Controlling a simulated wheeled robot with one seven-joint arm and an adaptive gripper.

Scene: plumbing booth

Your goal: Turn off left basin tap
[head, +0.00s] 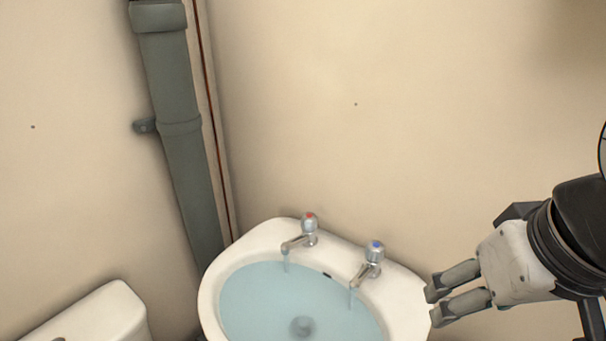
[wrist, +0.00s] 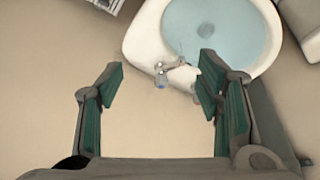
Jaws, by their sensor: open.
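The left basin tap (head: 307,230) is chrome with a red-marked top and stands on the back rim of the white basin (head: 208,302). A thin stream of water falls from its spout. The right tap (head: 373,258) has a blue top and also runs; it shows between my fingers in the wrist view (wrist: 161,78). My gripper (head: 434,305) is open and empty, at the basin's right edge and apart from both taps. In the wrist view, my right-hand finger (wrist: 210,88) appears to hide most of the left tap.
The basin holds bluish water around a drain fitting (head: 302,326). A grey vertical pipe (head: 185,160) runs up the corner at the left. A white cistern (head: 100,315) stands at lower left. The wall above the taps is clear.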

